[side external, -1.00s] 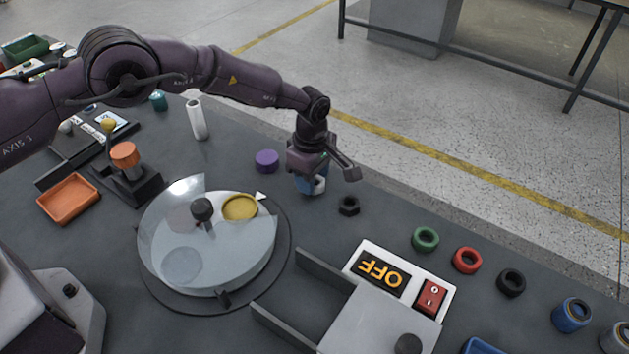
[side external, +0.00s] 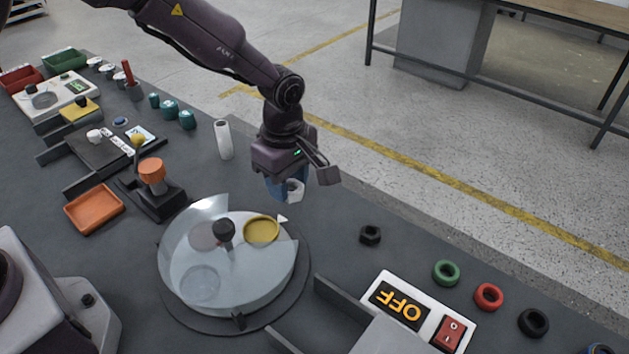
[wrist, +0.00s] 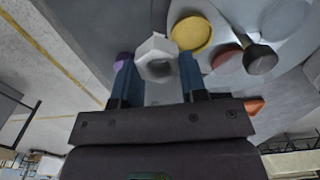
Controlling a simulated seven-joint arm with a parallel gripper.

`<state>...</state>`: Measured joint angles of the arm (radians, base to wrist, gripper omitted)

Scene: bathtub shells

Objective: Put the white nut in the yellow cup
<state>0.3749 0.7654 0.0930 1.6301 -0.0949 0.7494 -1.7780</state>
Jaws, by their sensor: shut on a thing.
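The white nut (wrist: 156,56) is held between the two blue fingers of my gripper (wrist: 158,70) in the wrist view. In the side external view my gripper (side external: 284,187) is shut on the white nut (side external: 295,190), above the table. The yellow cup (side external: 262,229) is a shallow round recess in the grey turntable, at its far right side, below and slightly left of the nut. The yellow cup also shows in the wrist view (wrist: 191,36), just right of the nut and apart from it.
A clear cover (side external: 190,245) stands over the left part of the turntable (side external: 245,290), with a dark knob (side external: 223,230) at the centre. A purple piece (wrist: 123,58) shows behind the left finger. A black nut (side external: 370,235) lies to the right. An orange tray (side external: 94,209) is at left.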

